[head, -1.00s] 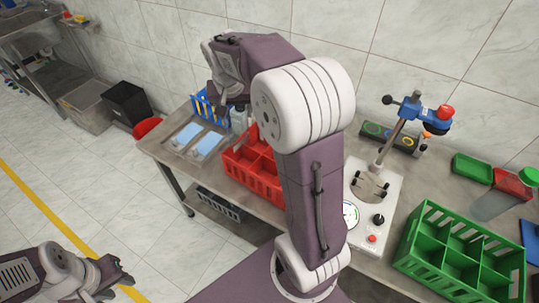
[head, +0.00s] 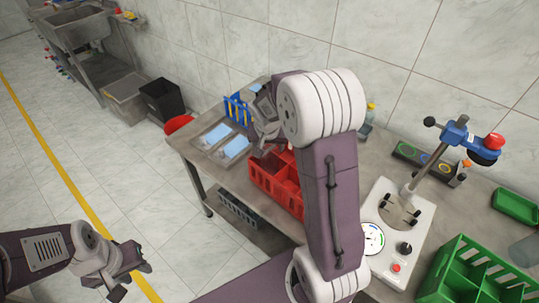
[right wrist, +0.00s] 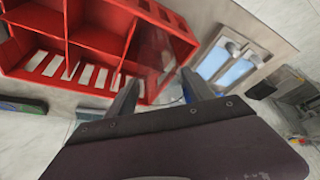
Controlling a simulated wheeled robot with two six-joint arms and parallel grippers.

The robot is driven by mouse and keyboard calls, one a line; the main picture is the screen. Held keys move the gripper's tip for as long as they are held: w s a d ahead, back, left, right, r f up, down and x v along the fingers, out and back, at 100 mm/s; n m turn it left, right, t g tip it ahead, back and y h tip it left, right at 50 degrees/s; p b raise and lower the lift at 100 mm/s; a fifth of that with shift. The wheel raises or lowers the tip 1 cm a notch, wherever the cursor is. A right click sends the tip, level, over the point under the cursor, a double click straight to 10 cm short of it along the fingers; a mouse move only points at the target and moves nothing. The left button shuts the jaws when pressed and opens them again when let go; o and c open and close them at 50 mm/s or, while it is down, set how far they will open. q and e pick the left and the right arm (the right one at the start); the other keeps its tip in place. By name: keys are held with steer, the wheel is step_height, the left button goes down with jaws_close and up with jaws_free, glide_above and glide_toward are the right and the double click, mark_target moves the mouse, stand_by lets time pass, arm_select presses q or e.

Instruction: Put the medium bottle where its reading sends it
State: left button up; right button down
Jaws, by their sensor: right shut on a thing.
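In the head view my right gripper (head: 262,148) is at the back left corner of the red crate (head: 262,176). In the right wrist view its two fingers (right wrist: 160,92) are closed about a see-through shape, seemingly a clear bottle (right wrist: 157,52), in front of the crate's end. Its cap and size are hidden. A white station (head: 388,205) with a dial (head: 372,239), black knob and red button stands right of my right arm. My left gripper (head: 130,281) hangs empty over the floor at lower left, its fingers apart.
A clear bottle with a yellow cap (head: 368,118) stands behind my right arm. A green crate (head: 462,270) and green tray (head: 515,206) are at right. A ringed dark strip (head: 425,164) lies behind the station. Blue pads, a blue rack (head: 237,108) and a black bin (head: 162,99) are left.

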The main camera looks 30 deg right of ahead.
steer(key=f, duration=0.2)
steer(key=f+b, duration=0.1)
steer(key=f, duration=0.1)
steer(key=shift+w+d, duration=0.1)
steer(key=shift+w, duration=0.15)
steer(key=shift+s+r, duration=0.1)
steer(key=c, duration=0.7)
jaws_free()
steer(key=shift+f, duration=0.2)
steer(key=shift+o, duration=0.2)
